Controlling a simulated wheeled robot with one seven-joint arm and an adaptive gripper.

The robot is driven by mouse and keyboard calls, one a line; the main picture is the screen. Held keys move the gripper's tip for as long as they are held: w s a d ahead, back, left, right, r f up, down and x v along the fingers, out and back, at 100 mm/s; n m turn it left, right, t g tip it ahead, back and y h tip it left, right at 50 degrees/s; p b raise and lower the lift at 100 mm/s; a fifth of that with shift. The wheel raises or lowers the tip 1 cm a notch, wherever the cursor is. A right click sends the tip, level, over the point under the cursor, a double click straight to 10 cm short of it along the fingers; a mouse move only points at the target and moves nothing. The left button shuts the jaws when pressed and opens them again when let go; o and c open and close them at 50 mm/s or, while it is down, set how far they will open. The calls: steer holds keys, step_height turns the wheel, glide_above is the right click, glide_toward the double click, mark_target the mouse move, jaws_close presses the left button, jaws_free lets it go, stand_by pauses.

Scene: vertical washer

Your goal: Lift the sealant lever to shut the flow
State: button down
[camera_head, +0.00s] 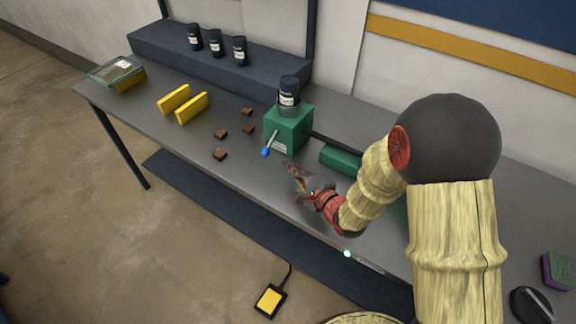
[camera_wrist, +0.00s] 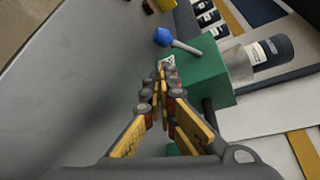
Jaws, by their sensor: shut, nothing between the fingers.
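The sealant lever is a metal rod with a blue knob (camera_head: 265,152) on the front of a green dispenser box (camera_head: 288,130). In the head view the rod slants down and left, with the knob at its low end. A dark labelled bottle (camera_head: 289,90) stands on top of the box. My gripper (camera_head: 290,169) is shut and empty, a little right of and nearer than the knob, apart from it. In the wrist view the fingertips (camera_wrist: 163,66) are together in front of the green box (camera_wrist: 212,75), and the blue knob (camera_wrist: 163,37) is just beyond them.
Several brown blocks (camera_head: 220,134) lie left of the dispenser. Two yellow holders (camera_head: 174,99) and a glass tray (camera_head: 115,70) are farther left. Dark bottles (camera_head: 215,43) stand on a raised shelf (camera_head: 170,47). A green part (camera_head: 340,158) lies right of the box.

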mark_target(270, 143)
steer(key=b+x, duration=0.2)
steer(key=x, duration=0.6)
steer(key=shift+w+a+f, duration=0.1)
steer(key=shift+a, duration=0.05)
steer(key=shift+r+p, duration=0.3)
steer(key=shift+p, duration=0.35)
